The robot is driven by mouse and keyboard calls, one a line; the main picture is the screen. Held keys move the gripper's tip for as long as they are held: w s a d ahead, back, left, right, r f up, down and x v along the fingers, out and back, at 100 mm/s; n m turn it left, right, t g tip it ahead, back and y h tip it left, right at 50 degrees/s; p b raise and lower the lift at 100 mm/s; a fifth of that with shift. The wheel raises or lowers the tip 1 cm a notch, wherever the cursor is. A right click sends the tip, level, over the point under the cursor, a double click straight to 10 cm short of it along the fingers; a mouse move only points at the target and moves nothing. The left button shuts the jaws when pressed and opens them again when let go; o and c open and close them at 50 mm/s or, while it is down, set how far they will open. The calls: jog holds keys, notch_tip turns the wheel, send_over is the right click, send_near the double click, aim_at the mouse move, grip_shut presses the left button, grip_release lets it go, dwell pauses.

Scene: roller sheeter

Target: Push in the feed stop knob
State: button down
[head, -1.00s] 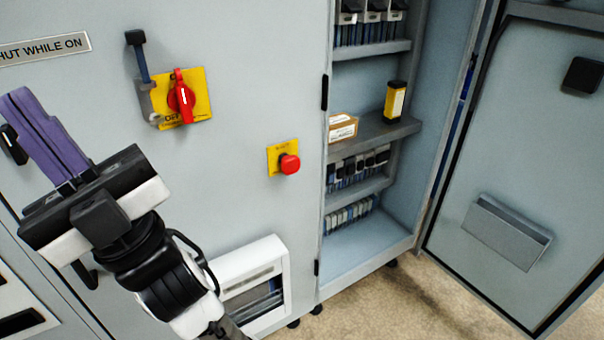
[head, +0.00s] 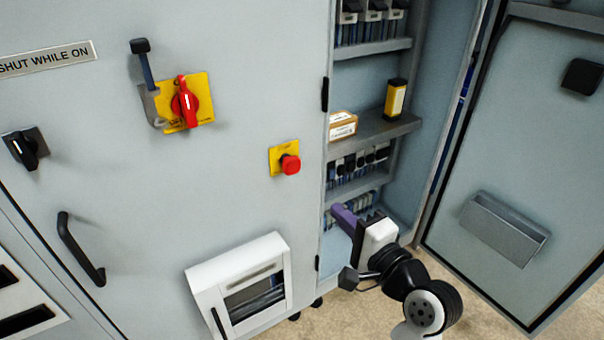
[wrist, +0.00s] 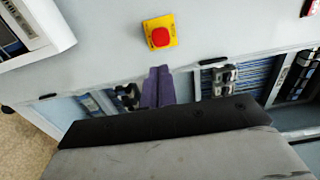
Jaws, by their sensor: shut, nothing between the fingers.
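The feed stop knob is a red round button (head: 290,164) on a yellow plate (head: 277,152), on the grey cabinet front left of the open bay. In the wrist view the red knob (wrist: 160,37) shows near the top, just beyond the fingertips. My gripper (head: 338,210) has purple fingers and is below and right of the knob in the head view, in front of the open bay's lower part. In the wrist view the fingers (wrist: 158,72) are together and empty, pointing toward the knob with a gap between. The knob is not touched.
A red rotary switch (head: 185,101) on a yellow plate and a blue-grey lever are at the upper left. A white framed box (head: 240,285) sticks out below the knob. The open bay holds a small box (head: 342,126) and a yellow-black item (head: 395,99). An open door (head: 530,150) stands right.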

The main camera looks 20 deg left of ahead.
aim_at(294, 168)
jog(key=shift+w+a, duration=0.1)
jog(key=shift+a, duration=0.05)
jog(key=p+x, duration=0.2)
jog(key=x, duration=1.1)
jog(key=shift+w+a, duration=0.25)
jog(key=shift+a, duration=0.05)
